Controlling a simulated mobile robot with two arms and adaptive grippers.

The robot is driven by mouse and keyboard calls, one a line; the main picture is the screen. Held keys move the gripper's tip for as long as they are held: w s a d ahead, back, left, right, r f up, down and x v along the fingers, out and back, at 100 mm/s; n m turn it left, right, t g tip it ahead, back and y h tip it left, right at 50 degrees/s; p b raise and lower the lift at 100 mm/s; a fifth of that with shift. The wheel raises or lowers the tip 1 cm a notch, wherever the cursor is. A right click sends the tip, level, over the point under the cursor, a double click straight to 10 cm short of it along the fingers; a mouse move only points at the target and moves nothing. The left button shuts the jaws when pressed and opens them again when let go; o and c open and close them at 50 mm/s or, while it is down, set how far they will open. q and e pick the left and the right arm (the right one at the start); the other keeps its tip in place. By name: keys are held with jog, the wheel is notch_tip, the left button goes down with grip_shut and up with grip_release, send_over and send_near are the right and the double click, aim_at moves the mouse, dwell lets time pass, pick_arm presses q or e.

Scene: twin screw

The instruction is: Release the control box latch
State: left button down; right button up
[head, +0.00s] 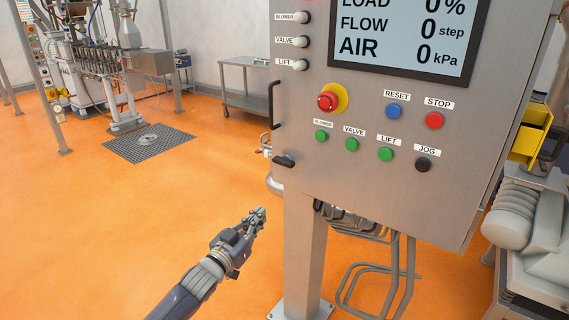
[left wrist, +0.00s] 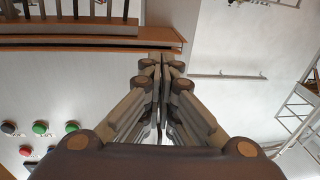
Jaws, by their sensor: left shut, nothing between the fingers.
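The grey control box (head: 350,185) stands on a post in the right half of the head view. A small black latch (head: 284,160) sits at its lower left edge, lying roughly level. My left gripper (head: 259,215) is below and slightly left of the latch, clear of it, beside the post. In the left wrist view the fingers (left wrist: 161,62) are shut together with nothing between them. I cannot make out the latch in that view. My right gripper is not in view.
A black vertical handle (head: 271,105) is above the latch. Coloured buttons (head: 386,154) and a screen (head: 405,35) are on the box front. The post (head: 305,250) and bent pipes (head: 385,280) stand below it. Orange floor (head: 120,230) to the left is open.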

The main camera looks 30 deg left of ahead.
pick_arm(q)
jog(key=d+r+t+h, duration=0.1)
jog(key=r, duration=0.7)
jog(key=s+d+r+m+t+h, duration=0.1)
jog(key=d+r+t, duration=0.1)
jog(key=r, duration=0.5)
jog(key=shift+s+r, duration=0.25)
jog(key=shift+r, duration=0.15)
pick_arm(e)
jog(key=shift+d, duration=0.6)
pick_arm(q)
notch_tip(320, 180, up, 4)
jog(key=p, duration=0.4)
send_over(285, 163)
jog(key=s+d, duration=0.2)
jog(key=s, duration=0.1)
notch_tip(285, 163, down, 5)
jog(key=shift+a+r+p, duration=0.1)
jog(key=shift+a+p, duration=0.05)
jog(key=shift+p, duration=0.25)
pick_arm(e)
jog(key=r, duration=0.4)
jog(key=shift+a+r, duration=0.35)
pick_arm(q)
jog(key=shift+w+m, duration=0.1)
jog(key=shift+m, duration=0.2)
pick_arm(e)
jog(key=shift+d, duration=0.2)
